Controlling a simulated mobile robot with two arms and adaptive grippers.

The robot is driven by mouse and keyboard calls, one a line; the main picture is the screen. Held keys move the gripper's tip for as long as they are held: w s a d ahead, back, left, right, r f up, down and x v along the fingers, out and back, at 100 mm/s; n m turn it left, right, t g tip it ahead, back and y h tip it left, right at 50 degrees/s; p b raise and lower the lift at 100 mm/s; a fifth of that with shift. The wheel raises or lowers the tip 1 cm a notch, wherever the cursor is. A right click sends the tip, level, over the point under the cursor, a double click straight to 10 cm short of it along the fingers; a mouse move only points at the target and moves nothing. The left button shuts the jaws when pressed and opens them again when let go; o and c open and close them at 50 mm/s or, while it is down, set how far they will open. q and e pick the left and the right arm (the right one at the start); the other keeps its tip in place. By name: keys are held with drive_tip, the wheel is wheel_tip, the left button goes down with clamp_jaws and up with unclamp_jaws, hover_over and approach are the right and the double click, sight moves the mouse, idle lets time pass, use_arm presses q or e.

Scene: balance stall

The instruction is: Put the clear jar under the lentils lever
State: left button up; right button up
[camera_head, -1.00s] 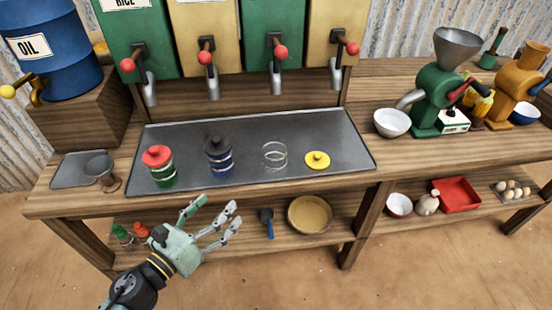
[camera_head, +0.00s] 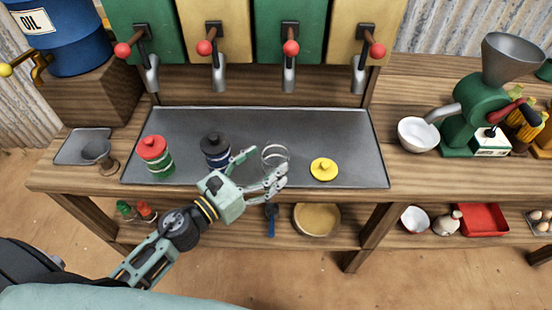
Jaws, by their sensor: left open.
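The clear jar (camera_head: 276,154) stands without a lid on the grey metal tray (camera_head: 340,135). My left gripper (camera_head: 262,170) is open, with its fingers at the near side of the jar and partly in front of it. I cannot tell whether they touch it. A yellow lid (camera_head: 323,169) lies on the tray to the right of the jar. Several dispensers with red-knobbed levers, such as this one (camera_head: 291,48), stand behind the tray. Their labels are out of the frame, so I cannot tell which is lentils. My right gripper is not in view.
A dark blue jar (camera_head: 215,149) stands just left of my gripper, and a green jar with a red lid (camera_head: 155,156) stands farther left. A funnel (camera_head: 98,155) is at the left. A white bowl (camera_head: 418,135) and a green grinder (camera_head: 465,115) stand at the right. The tray's back strip is clear.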

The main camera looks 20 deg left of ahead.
sight(276, 156)
use_arm(q)
drive_tip(key=p+x, duration=0.1)
drive_tip(key=x, duration=0.2)
drive_tip(key=shift+w+d+f, duration=0.15)
drive_tip(key=shift+w+d, duration=0.15)
drive_tip(key=shift+w, duration=0.2)
drive_tip(key=shift+c, duration=0.5)
drive_tip(key=c, duration=1.3)
drive_tip(key=shift+c, duration=0.5)
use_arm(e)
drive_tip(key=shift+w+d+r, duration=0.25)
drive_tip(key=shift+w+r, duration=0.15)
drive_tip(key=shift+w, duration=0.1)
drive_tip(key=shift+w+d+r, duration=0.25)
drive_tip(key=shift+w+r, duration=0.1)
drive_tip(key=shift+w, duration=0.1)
